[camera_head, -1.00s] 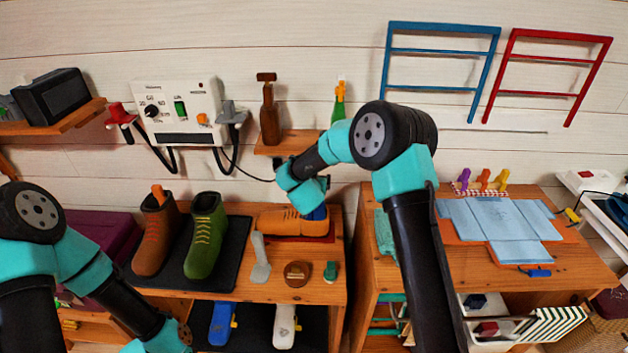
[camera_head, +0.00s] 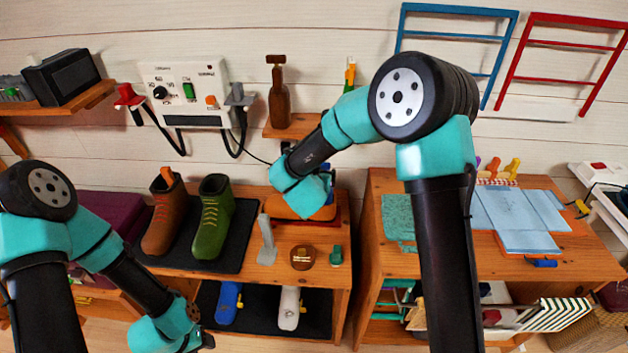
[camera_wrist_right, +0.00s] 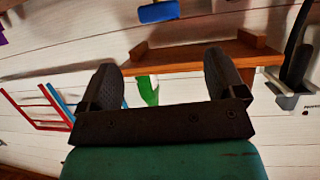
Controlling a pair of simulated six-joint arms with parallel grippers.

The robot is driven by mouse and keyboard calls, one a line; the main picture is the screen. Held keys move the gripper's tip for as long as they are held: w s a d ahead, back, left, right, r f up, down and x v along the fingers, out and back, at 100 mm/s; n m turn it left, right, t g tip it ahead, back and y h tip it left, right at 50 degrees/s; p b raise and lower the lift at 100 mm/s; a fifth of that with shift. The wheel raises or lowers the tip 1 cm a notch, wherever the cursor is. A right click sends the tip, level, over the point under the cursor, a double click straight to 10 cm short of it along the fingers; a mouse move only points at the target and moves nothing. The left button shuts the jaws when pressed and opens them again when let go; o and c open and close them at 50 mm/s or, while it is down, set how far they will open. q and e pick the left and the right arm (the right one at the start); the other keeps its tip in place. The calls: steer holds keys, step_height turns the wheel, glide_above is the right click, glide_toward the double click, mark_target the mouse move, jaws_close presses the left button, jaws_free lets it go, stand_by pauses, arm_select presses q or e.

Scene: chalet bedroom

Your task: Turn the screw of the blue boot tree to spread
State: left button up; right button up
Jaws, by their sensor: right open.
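A blue boot tree (camera_head: 229,303) with a yellow part lies on the dark lower shelf, beside a pale one (camera_head: 290,308). An orange shoe (camera_head: 325,213) lies on a red mat on the bench top, mostly hidden behind my right wrist. The blue piece seen in its opening earlier is now hidden. My right gripper's jaws are hidden in the head view; in the right wrist view the right gripper (camera_wrist_right: 165,78) is open, with nothing held between its fingers. My left gripper (camera_head: 205,340) is low at the front left; its jaws are unclear.
Brown (camera_head: 162,218) and green (camera_head: 212,220) boots stand on a dark mat on the bench. A grey upright tool (camera_head: 266,240), a brown round tin (camera_head: 303,257) and a small green item (camera_head: 336,255) stand in front of the shoe.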

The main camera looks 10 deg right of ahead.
steer(key=v, duration=0.5)
steer(key=shift+s+a+r, duration=0.1)
steer(key=shift+r, duration=0.05)
steer(key=s+d+f+n+g+y, duration=0.1)
steer(key=s+d+f+g+y, duration=0.15)
steer(key=f, duration=0.45)
steer(key=s+d+f+n+g+y, duration=0.1)
steer(key=s+f+y, duration=0.3)
steer(key=f, duration=0.4)
steer(key=s+d+f+g+y, duration=0.2)
steer(key=s+f+g, duration=0.6)
steer(key=s+f, duration=0.7)
steer(key=shift+s+d+f+n+y, duration=0.15)
steer(key=shift+s+d+n+y, duration=0.45)
steer(key=shift+s, duration=1.55)
